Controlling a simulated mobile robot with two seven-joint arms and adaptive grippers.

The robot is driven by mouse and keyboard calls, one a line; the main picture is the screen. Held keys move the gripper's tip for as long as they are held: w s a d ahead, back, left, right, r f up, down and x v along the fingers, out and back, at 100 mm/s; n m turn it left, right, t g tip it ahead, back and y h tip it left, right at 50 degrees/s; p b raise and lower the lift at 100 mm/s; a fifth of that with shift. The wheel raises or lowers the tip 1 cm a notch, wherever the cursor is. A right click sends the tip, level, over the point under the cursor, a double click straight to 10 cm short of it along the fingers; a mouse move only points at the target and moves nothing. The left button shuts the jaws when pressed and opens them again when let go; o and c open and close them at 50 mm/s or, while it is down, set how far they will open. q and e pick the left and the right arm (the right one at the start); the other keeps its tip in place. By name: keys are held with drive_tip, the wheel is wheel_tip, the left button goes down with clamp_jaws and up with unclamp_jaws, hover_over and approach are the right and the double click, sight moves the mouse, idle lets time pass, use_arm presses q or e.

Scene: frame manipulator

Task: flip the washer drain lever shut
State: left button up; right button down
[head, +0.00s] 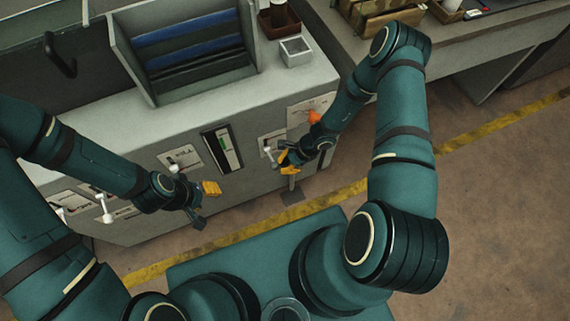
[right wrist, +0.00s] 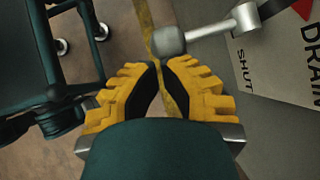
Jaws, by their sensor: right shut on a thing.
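The drain lever (right wrist: 238,20) is a pale arm with a grey knob (right wrist: 169,41) in the right wrist view. It stands out from a plate (right wrist: 285,60) marked DRAIN and SHUT with a red arrow. My right gripper (right wrist: 166,70) has its yellow fingers closed in at the knob, which shows just beyond the fingertips. In the head view my right gripper (head: 286,163) is at the cabinet's front face, and the lever there is mostly hidden. My left gripper (head: 204,203) hangs in front of the cabinet, apart from it; its finger gap is unclear.
A rack (head: 190,50) and a small tray (head: 295,48) stand on top. The floor right of my right arm is clear.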

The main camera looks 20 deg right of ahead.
use_arm(q)
drive_tip(key=shift+w+f+b, duration=0.15)
drive_tip(key=shift+f+b, duration=0.2)
drive_tip(key=shift+f, duration=0.4)
use_arm(e)
drive_tip(key=shift+f, duration=0.85)
use_arm(q)
drive_tip(key=shift+r+p, duration=0.55)
use_arm(e)
drive_tip(key=shift+r, duration=0.75)
use_arm(q)
drive_tip(key=r+p, duration=0.1)
drive_tip(key=s+d+r+p, duration=0.1)
drive_tip(key=r+p, duration=0.1)
drive_tip(key=shift+s+d+r, duration=0.15)
drive_tip(key=shift+s+d, duration=0.05)
use_arm(e)
drive_tip(key=s+d+r, duration=0.5)
drive_tip(key=d+r, duration=0.4)
drive_tip(key=shift+d, duration=0.15)
